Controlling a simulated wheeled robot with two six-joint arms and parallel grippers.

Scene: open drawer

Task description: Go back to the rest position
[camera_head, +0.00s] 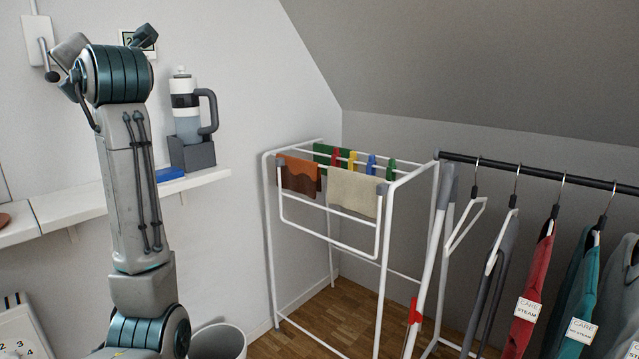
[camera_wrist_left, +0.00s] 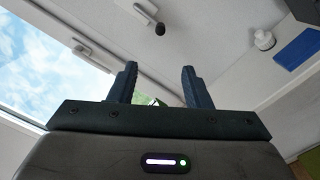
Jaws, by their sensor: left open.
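My left arm stands upright at the left of the head view and bends over at its top, in front of the white wall. My left gripper shows in the left wrist view (camera_wrist_left: 160,88). Its two dark fingers are apart, with nothing held between them. In the head view the gripper is hard to make out behind the arm's top joint. My right gripper is in neither view.
A white shelf (camera_head: 80,207) carries a grey holder (camera_head: 192,153) with a bottle (camera_head: 186,117), and a blue item (camera_head: 169,174). A white drying rack (camera_head: 386,240) holds cloths. A clothes rail (camera_head: 540,170) stands right. A bin (camera_head: 218,343) sits below.

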